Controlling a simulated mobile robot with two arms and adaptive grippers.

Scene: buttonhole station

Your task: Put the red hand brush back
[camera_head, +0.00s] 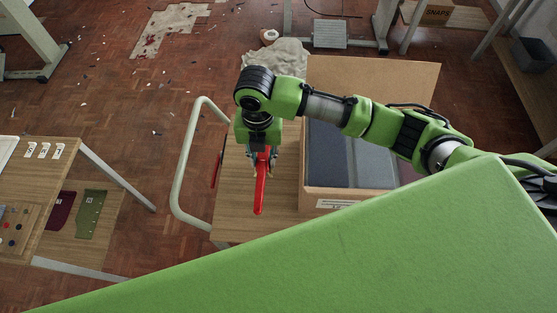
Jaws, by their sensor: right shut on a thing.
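The red hand brush (260,192) shows as a long red piece below my right gripper (262,172). The gripper points down and is shut on it. The brush is over the wooden cart top (236,222), left of the cardboard box; I cannot tell whether it touches the surface. Its bristles are not clearly visible. My left gripper is out of view.
An open cardboard box (310,200) with dark folded cloth (345,155) stands on the cart. A pale tubular handle (178,165) rises at the cart's left end, near a thin red and dark thing (217,168). Scraps litter the floor; a table (60,230) stands left.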

